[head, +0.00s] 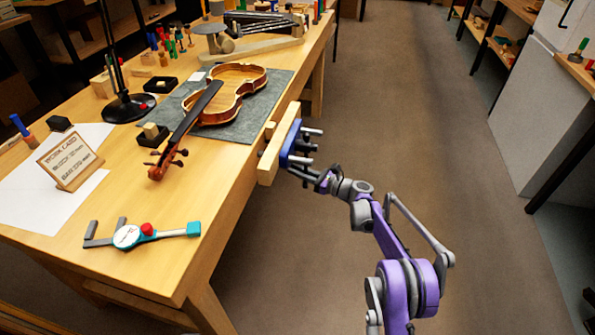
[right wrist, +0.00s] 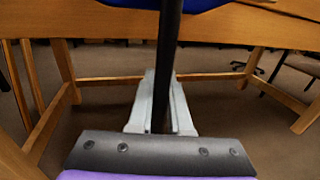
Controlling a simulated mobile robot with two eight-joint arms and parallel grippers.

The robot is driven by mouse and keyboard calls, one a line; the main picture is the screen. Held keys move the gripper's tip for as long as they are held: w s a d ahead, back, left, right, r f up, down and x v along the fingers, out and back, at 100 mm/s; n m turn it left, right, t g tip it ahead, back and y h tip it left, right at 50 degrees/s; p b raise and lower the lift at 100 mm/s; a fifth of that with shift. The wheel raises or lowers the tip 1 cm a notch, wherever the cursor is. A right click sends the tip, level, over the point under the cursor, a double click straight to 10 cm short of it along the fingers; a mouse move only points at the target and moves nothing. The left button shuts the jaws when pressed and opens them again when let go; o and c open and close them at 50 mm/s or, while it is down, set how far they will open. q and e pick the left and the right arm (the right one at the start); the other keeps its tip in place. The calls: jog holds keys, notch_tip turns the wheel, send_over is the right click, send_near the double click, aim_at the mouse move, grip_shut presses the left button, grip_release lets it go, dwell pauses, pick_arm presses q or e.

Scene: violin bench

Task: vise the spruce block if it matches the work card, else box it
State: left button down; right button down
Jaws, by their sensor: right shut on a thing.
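The vise (head: 282,145), with pale wooden jaws and a blue body, is on the bench's right edge. My right gripper (head: 318,178) is in front of it, shut on the dark bar of the vise handle (right wrist: 166,70), which runs between the fingers in the right wrist view. A small pale piece (head: 270,129) shows at the vise jaws; I cannot tell whether it is the spruce block. A small dark box (head: 152,138) with a pale piece sits beside the violin neck. My left gripper is not in view.
A violin (head: 226,95) lies on a grey mat (head: 268,85). A teal and grey caliper gauge (head: 140,234) lies at the near bench end. A black lamp base (head: 129,107) stands at the left. The floor right of the bench is clear.

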jog(key=s+a+r+m+g+h+p, duration=0.1)
jog(key=s+a+m+p, duration=0.1)
jog(key=s+m, duration=0.4)
jog(key=shift+s+r+g+p, duration=0.25)
jog(key=shift+g+p, duration=0.05)
jog(key=shift+p, duration=0.25)
dwell(0.5)
jog(key=c, duration=0.9)
grip_release()
jog(key=shift+d, duration=0.1)
jog(key=shift+o, duration=0.3)
